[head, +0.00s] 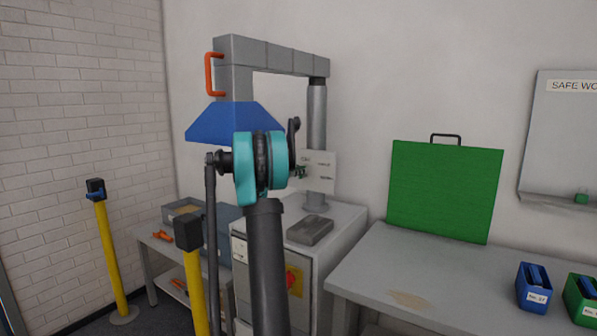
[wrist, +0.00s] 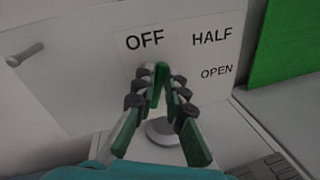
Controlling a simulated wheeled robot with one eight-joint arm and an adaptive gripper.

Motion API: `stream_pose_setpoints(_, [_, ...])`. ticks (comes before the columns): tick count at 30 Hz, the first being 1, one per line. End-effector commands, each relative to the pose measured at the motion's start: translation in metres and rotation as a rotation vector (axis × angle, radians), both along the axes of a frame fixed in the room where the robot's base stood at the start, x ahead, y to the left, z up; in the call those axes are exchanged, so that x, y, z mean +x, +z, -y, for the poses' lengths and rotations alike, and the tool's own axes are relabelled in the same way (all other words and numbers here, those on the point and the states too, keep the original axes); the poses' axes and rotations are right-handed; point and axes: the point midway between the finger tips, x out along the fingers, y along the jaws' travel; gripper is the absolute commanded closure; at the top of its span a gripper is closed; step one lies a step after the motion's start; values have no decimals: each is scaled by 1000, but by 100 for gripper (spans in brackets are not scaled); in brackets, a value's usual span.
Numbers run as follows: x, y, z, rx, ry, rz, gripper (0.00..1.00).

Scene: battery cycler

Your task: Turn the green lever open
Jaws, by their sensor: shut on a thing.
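The green lever (wrist: 161,74) shows as a small upright green piece below the word OFF on the white label plate (wrist: 205,80). HALF and OPEN are printed to its right. My gripper (wrist: 160,86) is shut on the lever, with one dark finger on each side. The fingers cover most of the lever, so its pivot is hidden. In the head view the label plate (head: 323,170) stands on the grey post, and my teal wrist hides most of the gripper and lever.
A blue hood (head: 235,122) hangs from the grey duct beside my arm. A dark grey block (head: 310,231) lies on the cabinet top below the plate. A green case (head: 443,192) stands on the right bench (head: 450,275). Yellow posts (head: 112,255) stand at the left.

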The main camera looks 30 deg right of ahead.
Motion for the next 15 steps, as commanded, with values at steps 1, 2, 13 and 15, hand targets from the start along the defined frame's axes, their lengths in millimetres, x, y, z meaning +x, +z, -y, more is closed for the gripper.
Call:
stream_pose_setpoints(1, [-2, 0, 0, 17, -1, 38, 100])
stream_pose_setpoints(2, [-3, -1, 0, 28, -1, 66, 100])
stream_pose_setpoints(13, [-13, -7, 4, 164, -1, 392, 100])
stream_pose_setpoints(15, [-15, -9, 5, 188, -1, 452, 100])
